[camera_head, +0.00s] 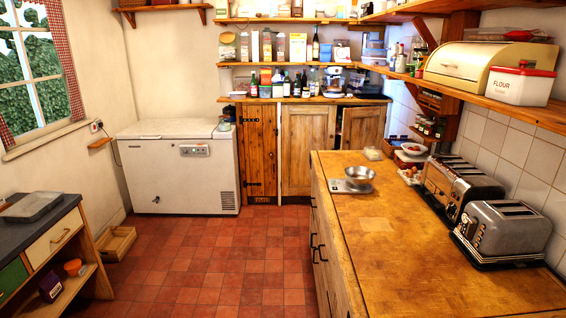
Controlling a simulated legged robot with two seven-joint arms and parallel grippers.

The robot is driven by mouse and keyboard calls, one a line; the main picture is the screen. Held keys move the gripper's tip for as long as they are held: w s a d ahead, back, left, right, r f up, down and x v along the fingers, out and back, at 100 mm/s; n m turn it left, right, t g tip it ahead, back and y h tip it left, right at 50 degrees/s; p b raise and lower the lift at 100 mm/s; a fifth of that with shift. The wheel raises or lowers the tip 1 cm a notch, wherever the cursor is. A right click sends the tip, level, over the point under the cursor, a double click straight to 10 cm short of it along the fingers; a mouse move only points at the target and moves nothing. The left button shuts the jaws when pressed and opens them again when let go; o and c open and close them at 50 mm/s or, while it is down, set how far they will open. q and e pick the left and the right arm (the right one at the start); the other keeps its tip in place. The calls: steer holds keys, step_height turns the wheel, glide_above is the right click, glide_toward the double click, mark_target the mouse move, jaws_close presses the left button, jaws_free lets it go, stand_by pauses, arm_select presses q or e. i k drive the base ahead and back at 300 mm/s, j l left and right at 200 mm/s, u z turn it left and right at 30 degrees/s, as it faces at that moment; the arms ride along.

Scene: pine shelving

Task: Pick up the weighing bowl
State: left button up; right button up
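A small round silver weighing bowl (359,175) sits on a flat, light-coloured scale (350,187). Both are near the left edge of the wooden counter (400,254), towards its far end. Neither of my grippers shows in the head view.
Two toasters (461,187) (502,231) stand along the counter's right side by the tiled wall. Eggs and small containers (410,158) sit at its far right. The counter's near middle is clear. Red floor tiles (209,262) lie open between the counter, the white chest freezer (179,167) and the left bench (42,246).

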mark_target(358, 176)
steer(key=i, duration=1.3)
steer(key=i+j+z, duration=0.1)
steer(key=i, duration=1.25)
